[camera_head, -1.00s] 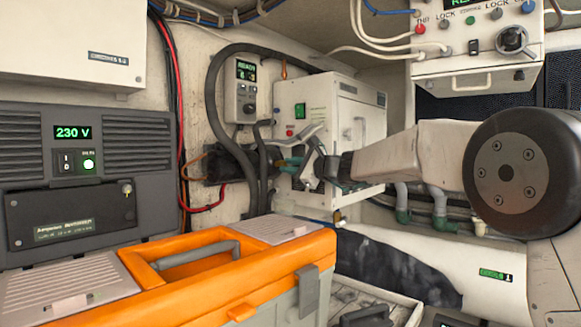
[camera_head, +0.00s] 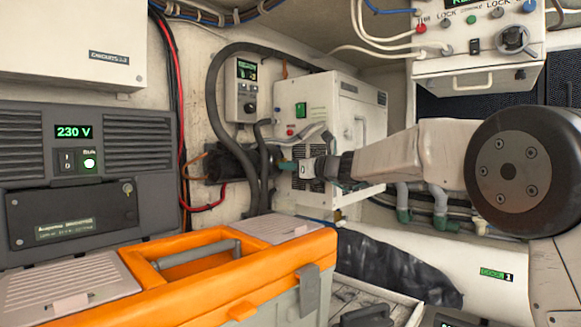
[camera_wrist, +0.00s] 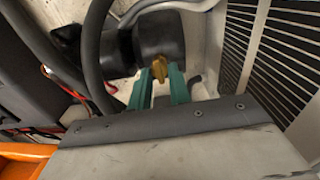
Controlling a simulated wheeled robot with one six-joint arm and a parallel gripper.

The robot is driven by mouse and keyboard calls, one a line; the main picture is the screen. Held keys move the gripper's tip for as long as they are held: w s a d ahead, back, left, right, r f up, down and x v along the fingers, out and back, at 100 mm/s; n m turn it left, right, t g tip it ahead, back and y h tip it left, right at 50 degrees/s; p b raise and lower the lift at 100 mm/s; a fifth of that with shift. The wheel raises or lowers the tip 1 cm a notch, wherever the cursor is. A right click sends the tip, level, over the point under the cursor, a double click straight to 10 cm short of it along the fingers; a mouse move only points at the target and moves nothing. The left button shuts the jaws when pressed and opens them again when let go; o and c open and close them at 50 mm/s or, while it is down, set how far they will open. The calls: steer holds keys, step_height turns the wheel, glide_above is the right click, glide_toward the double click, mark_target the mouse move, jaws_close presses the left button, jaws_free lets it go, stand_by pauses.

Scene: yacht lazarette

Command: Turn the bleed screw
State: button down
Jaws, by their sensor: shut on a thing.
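The bleed screw (camera_wrist: 159,67) is a small brass, wing-shaped piece at the end of a black cylindrical body (camera_wrist: 157,36) in the wrist view. My gripper (camera_wrist: 160,77) has its two green fingers on either side of the screw and is shut on it. In the head view my gripper (camera_head: 288,166) reaches left to the black body (camera_head: 232,161) on the wall, in front of the white unit. The screw cannot be made out there, behind the fingers.
A white boxed unit (camera_head: 358,110) with a vented side stands close behind my gripper. Thick black hoses (camera_head: 212,100) loop beside the black body. An orange-topped toolbox (camera_head: 290,250) stands in front, below. A grey inverter panel (camera_head: 125,150) is at left.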

steer(key=shift+f+m, duration=0.2)
steer(key=shift+m, duration=0.2)
steer(key=c, duration=1.3)
jaws_free()
steer(key=shift+r, duration=0.1)
steer(key=shift+d, duration=0.1)
steer(key=v, duration=0.7)
steer(key=shift+s+d, duration=0.25)
